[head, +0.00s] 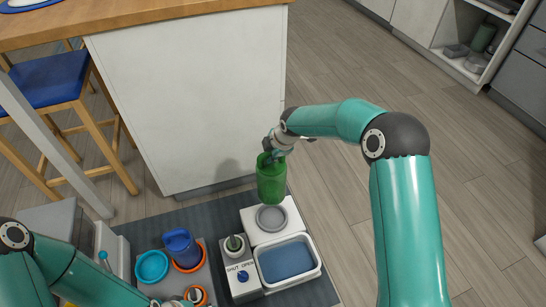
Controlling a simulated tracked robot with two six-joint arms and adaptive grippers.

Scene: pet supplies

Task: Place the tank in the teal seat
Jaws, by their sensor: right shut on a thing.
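My right gripper (275,150) is shut on the upper end of a green translucent tank (271,182). It holds the tank upright above a white base with a round grey seat (271,217); I cannot tell whether they touch. A teal round seat (152,266) lies on a grey board to the left and looks empty. Beside it, a blue container (181,246) stands over an orange ring (188,266). My left arm comes in at the lower left. Its gripper (188,300) is partly cut off at the bottom edge, near a smaller orange ring (196,295), and its fingers are unclear.
A white tub (318,262) with blue inside stands right of a SHUT/OPEN knob box (243,278). A small dark green capped thing (234,244) sits behind the knob. A white cabinet (195,100) rises behind the dark mat (205,217). The wooden floor at right is clear.

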